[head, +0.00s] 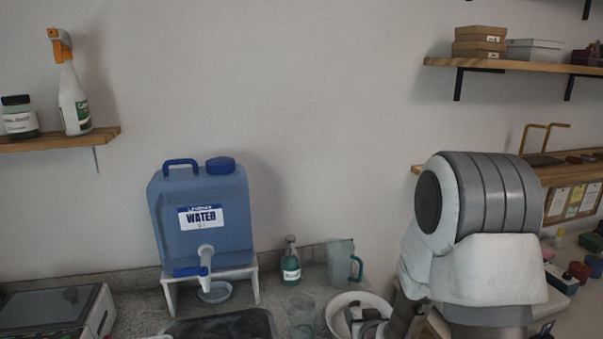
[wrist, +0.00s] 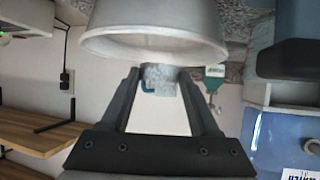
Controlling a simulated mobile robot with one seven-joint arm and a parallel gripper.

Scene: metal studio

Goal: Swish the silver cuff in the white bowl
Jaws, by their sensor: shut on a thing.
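The white bowl (head: 335,312) stands on the counter at the lower middle of the head view, partly behind my arm. In the wrist view, which looks upside down, the bowl (wrist: 150,32) fills the top middle. My gripper (head: 365,322) reaches down to the bowl from the right. In the wrist view, the two dark fingers of my gripper (wrist: 158,72) stand apart, with their tips at the bowl's rim. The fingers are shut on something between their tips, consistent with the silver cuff. I cannot make out the cuff itself; the bowl hides the tips.
A blue water jug (head: 205,220) on a white stand is at the left. A green bottle (head: 291,265), a grey pitcher (head: 340,262) and a clear glass (head: 302,314) stand close to the bowl. A dark basin (head: 220,326) is at the front. Shelves hang on both sides.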

